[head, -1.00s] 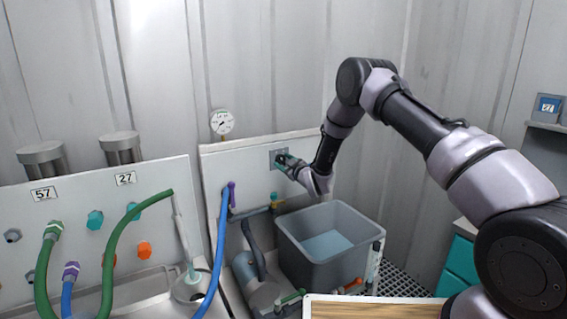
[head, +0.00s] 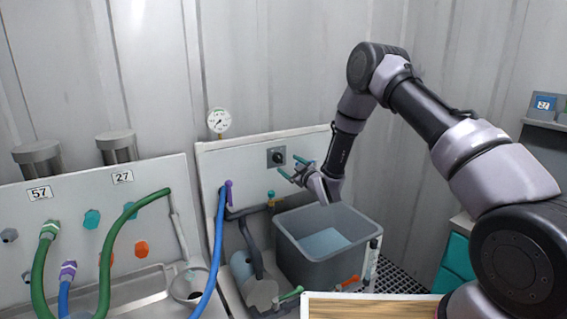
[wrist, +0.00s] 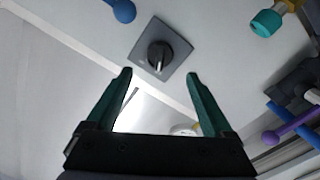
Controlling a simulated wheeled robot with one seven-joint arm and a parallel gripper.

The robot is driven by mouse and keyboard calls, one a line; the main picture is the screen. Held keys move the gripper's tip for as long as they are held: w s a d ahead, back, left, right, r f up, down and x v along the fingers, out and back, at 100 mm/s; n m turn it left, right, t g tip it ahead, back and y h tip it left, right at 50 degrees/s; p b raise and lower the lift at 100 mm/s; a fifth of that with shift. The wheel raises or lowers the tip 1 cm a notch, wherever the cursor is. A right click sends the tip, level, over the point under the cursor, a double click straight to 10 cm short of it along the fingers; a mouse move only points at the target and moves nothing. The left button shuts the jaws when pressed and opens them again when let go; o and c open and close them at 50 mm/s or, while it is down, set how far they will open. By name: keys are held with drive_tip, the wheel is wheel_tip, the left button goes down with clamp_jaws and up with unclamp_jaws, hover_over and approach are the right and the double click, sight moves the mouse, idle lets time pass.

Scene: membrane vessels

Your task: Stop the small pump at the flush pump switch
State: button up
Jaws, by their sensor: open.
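The flush pump switch (head: 276,157) is a dark knob on a grey square plate on the white panel. In the wrist view the switch (wrist: 159,56) sits ahead of the fingertips, its black knob carrying a light pointer mark. My gripper (head: 292,168) is open and empty, with its teal fingers just to the right of the switch and apart from it. In the wrist view my gripper (wrist: 158,74) shows both fingers spread, with nothing between them. The small pump (head: 257,283) appears to be the grey unit low at the panel's foot, left of the grey tank.
The open grey tank (head: 315,262) holding water stands below my gripper. A blue hose (head: 213,260) and a pressure gauge (head: 219,121) are to the left. A teal valve handle (head: 291,294) and a wooden-topped surface (head: 370,307) are in front.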

drive_tip(key=v, duration=0.3)
drive_tip(key=shift+s+d, duration=0.2)
drive_tip(key=shift+s, duration=0.1)
drive_tip(key=d+r+m+g+h, duration=0.1)
drive_tip(key=d+r+m+h, duration=0.2)
drive_tip(key=d+r, duration=0.55)
drive_tip(key=d+r+m+h, duration=0.3)
drive_tip(key=d+r+m, duration=0.15)
drive_tip(key=r, duration=0.75)
drive_tip(key=s+d+r+m+g+h, duration=0.2)
drive_tip(key=s+d+r, duration=0.5)
drive_tip(key=s+d+r+m+g, duration=0.1)
drive_tip(key=s+d+m, duration=0.1)
drive_tip(key=s, duration=0.9)
drive_tip(key=s+d+r+m+g, duration=0.2)
drive_tip(key=s+d+m, duration=0.1)
drive_tip(key=s, duration=0.7)
drive_tip(key=s+d+r+m+g, duration=0.1)
drive_tip(key=s+d+r+m, duration=0.1)
drive_tip(key=s, duration=0.9)
drive_tip(key=shift+s+d+m+g, duration=0.25)
drive_tip(key=shift+s+m+g, duration=0.05)
drive_tip(key=shift+m+g, duration=0.1)
